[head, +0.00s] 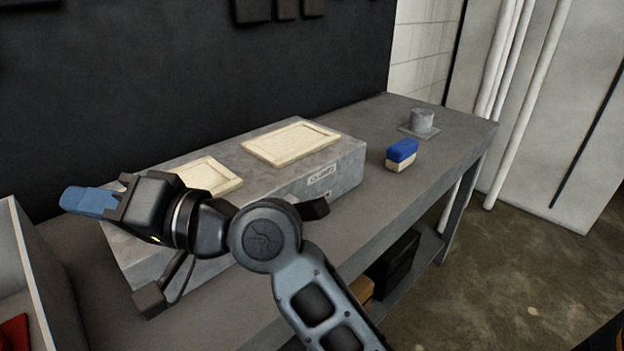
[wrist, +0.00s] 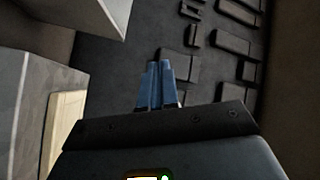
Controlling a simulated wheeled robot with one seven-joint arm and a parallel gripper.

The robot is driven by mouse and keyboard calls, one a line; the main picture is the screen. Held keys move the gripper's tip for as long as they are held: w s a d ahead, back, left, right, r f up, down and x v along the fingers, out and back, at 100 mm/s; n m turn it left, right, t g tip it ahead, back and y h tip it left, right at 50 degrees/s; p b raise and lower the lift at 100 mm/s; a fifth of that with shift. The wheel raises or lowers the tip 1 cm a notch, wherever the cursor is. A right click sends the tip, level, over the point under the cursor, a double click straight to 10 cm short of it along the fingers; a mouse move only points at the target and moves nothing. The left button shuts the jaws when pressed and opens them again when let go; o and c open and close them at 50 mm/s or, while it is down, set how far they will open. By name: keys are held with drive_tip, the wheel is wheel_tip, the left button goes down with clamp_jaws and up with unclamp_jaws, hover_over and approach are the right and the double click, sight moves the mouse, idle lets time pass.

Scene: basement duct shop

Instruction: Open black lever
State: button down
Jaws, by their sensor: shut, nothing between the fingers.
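A long grey box (head: 345,175) lies on the bench, with two cream panels on its top, one at the left (head: 212,177) and one at the right (head: 290,142). A dark block on a thin bar (head: 150,302) shows at the box's front left. A black block (head: 315,208) sticks out at its front, right of my arm. My arm hides the stretch between, so I cannot tell whether these are one black lever. My gripper (head: 88,201) is shut and empty, above the box's left end, apart from both dark parts. Its blue fingertips (wrist: 155,85) also show together in the wrist view.
A blue and cream block (head: 402,155) and a grey cylinder on a plate (head: 422,121) stand on the bench (head: 420,185) at the right. A pale bin (head: 35,270) with something red inside is at the left. A dark wall (head: 180,70) stands behind.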

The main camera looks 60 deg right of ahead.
wheel_tip(320, 180, up, 6)
drive_tip(key=w+n+g+y, duration=0.2)
drive_tip(key=n+g+y, duration=0.1)
drive_tip(key=n+g, duration=0.1)
drive_tip(key=r+g+h+b, duration=0.1)
drive_tip(key=g+h+b, duration=0.1)
drive_tip(key=g+h, duration=1.05)
hover_over(312, 201)
drive_tip(key=w+d, duration=0.1)
drive_tip(key=w, duration=0.1)
drive_tip(key=g+y, duration=0.1)
drive_tip(key=shift+w, duration=0.15)
wheel_tip(312, 201, down, 10)
drive_tip(key=shift+r, duration=0.1)
drive_tip(key=shift+s+a+f, duration=0.15)
drive_tip(key=shift+s+f, duration=0.4)
drive_tip(key=shift+f, duration=0.3)
drive_tip(key=shift+s+a+f, duration=0.15)
drive_tip(key=shift+s+f, duration=0.35)
drive_tip(key=shift+f, duration=0.3)
